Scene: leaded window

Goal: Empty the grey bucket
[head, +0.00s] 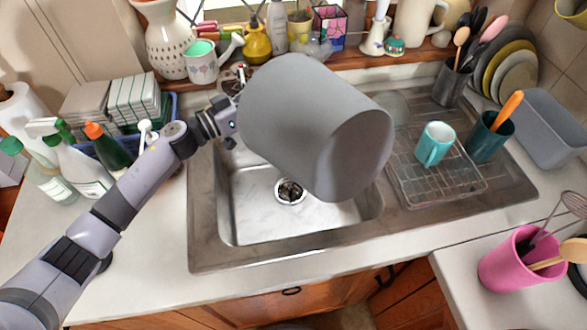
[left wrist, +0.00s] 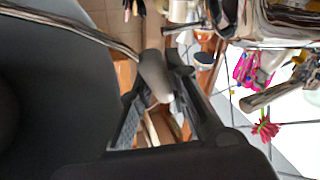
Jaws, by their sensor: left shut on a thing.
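The grey bucket (head: 300,115) hangs in the air over the left sink basin (head: 270,232), tilted well over on its side. A darker round end (head: 360,152) faces the lower right; I cannot tell for sure whether it is the mouth or the base. No contents show. My left gripper (head: 236,114) reaches in from the left and is shut at the bucket's left side. In the left wrist view a grey rounded piece (left wrist: 155,76) lies between the fingers, and a large dark surface fills the left. My right gripper is not in view.
The basin floor is bare around its drain (head: 290,191). A wire rack (head: 440,182) with a teal mug (head: 435,144) stands right of the basin. Bottles (head: 78,165) stand left, a pink utensil pot (head: 520,262) front right. Pots and a watering can (head: 205,62) line the back ledge.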

